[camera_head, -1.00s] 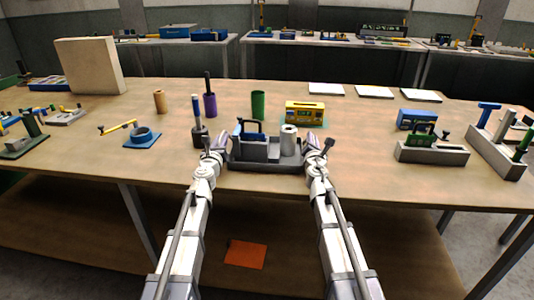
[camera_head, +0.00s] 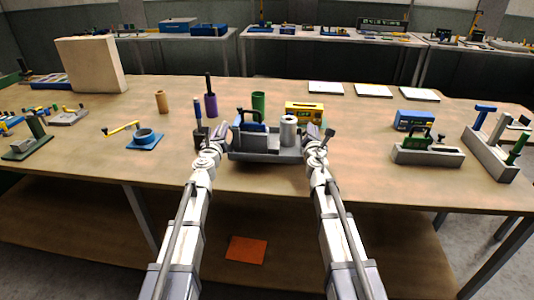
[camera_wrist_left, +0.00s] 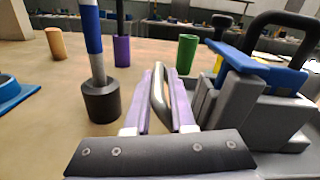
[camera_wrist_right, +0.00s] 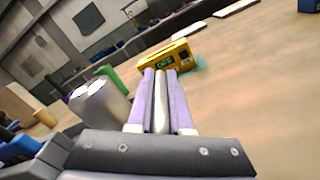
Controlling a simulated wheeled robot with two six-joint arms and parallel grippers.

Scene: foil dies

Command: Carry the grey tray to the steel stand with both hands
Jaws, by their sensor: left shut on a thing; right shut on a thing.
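The grey tray (camera_head: 266,157) is at the middle of the bench in the head view, held between my two grippers. It carries a pale grey cylinder (camera_head: 288,131), a blue part with a dark handle (camera_head: 250,124) and grey blocks. My left gripper (camera_head: 217,142) is shut on the tray's left handle; the silver bar (camera_wrist_left: 159,92) shows between its fingers in the left wrist view. My right gripper (camera_head: 321,146) is shut on the right handle, a pale bar (camera_wrist_right: 160,98) in the right wrist view. The tray looks about level. I cannot pick out the steel stand.
A blue-handled tool in a black holder (camera_wrist_left: 102,101) stands close left of my left gripper. Purple (camera_head: 211,105) and green (camera_head: 258,103) cylinders and a yellow box (camera_head: 304,112) stand behind the tray. A green-handled grey fixture (camera_head: 427,154) is at right, with clear bench between.

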